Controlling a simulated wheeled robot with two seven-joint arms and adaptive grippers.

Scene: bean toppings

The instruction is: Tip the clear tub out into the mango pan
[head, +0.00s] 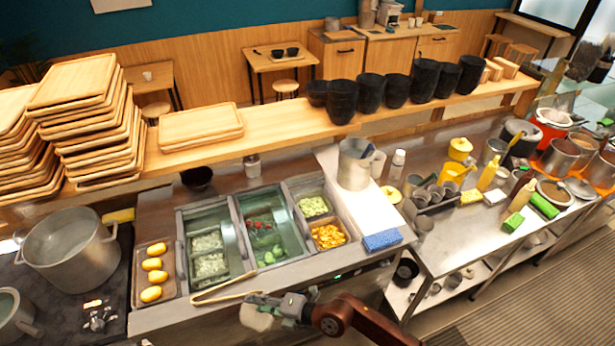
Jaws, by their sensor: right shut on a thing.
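The mango pan (347,241) is a small metal pan holding orange cubes, set in the counter at the right end of the topping pans. My right gripper (280,308) comes in from the lower right and is shut on a pale, see-through tub (256,318). It holds the tub at the counter's front edge, below and to the left of the mango pan and apart from it. What is inside the tub is too small to tell. My left gripper is not in view.
Wooden tongs (226,290) lie along the counter front beside the tub. A pan of green cubes (313,206) sits behind the mango pan. A blue sponge (382,240) and a tall metal container (355,165) stand to the right. A pot (72,250) is at left.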

